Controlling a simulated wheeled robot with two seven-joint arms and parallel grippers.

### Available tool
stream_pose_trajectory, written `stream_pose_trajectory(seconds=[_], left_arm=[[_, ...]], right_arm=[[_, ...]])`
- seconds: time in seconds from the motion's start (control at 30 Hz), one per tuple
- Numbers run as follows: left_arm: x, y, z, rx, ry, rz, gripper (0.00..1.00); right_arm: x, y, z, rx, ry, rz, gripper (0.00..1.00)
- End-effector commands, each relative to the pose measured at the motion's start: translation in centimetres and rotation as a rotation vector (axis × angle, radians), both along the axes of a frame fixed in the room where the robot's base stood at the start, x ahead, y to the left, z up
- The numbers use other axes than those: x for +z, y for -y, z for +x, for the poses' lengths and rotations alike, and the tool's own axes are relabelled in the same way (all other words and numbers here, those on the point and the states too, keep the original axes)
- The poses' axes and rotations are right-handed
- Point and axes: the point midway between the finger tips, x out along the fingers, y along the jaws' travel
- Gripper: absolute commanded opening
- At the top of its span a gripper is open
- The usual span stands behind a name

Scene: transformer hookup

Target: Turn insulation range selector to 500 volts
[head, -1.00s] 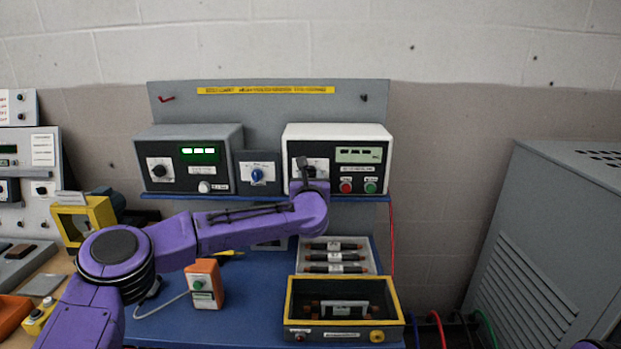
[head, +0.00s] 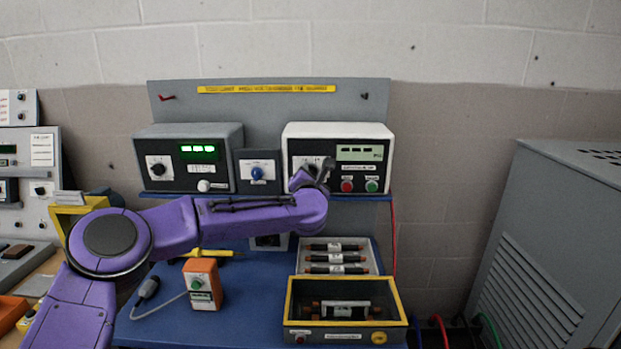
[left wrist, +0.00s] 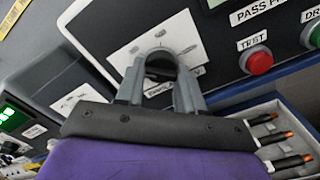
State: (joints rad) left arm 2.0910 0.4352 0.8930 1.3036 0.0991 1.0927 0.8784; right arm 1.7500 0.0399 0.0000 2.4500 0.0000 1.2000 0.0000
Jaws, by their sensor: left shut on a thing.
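The white-cased tester (head: 338,130) stands on the shelf at the right, with a lit display, a red button (head: 347,186) and a green button (head: 372,186). Its range selector has a white scale plate (head: 300,162) on the left of the front; the plate also shows in the left wrist view (left wrist: 185,38). My left gripper (head: 322,172) is at this plate, shut on the dark selector knob (left wrist: 160,66). The knob is mostly hidden between the fingers, and its pointer and the voltage marks cannot be read. My right gripper is not in view.
A grey instrument (head: 190,140) and a small blue-knob box (head: 258,172) stand left of the tester. Below are a tray of dark rods (head: 335,244), a yellow-rimmed box (head: 345,283) and an orange device (head: 202,285) on the blue bench. A grey cabinet (head: 540,230) stands right.

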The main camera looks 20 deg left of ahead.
Motion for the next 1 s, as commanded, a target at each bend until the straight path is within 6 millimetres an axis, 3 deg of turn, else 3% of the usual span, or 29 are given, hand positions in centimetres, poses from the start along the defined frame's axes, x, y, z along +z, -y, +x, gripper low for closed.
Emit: stream_pose_trajectory(seconds=[1.0], left_arm=[[0.7,-0.1,0.0,0.0,-0.265,0.928,0.07]], right_arm=[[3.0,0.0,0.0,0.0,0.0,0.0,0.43]])
